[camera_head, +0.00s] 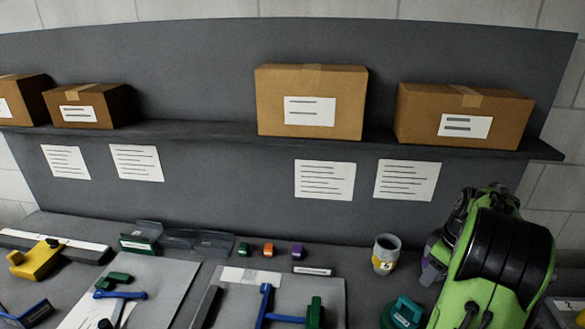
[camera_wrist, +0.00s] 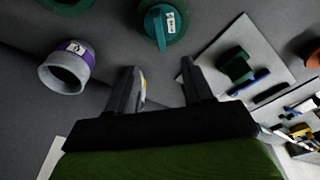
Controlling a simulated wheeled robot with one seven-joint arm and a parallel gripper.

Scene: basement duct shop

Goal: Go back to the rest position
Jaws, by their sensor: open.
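My gripper (camera_wrist: 162,78) shows in the wrist view with its two dark fingers spread apart. Nothing sits between the fingertips; the grey bench surface shows through the gap. A small yellow patch shows at the left finger, and I cannot tell what it belongs to. In the head view my green and black arm stands at the right over the bench, and the fingers cannot be made out there.
A grey cup with a yellow label (camera_head: 386,254) stands left of my arm. A purple-banded grey cup (camera_wrist: 66,68) and a teal round object (camera_wrist: 163,25) lie near the fingers. Boards with tools cover the left bench. A shelf (camera_head: 210,133) with cardboard boxes (camera_head: 312,82) runs behind.

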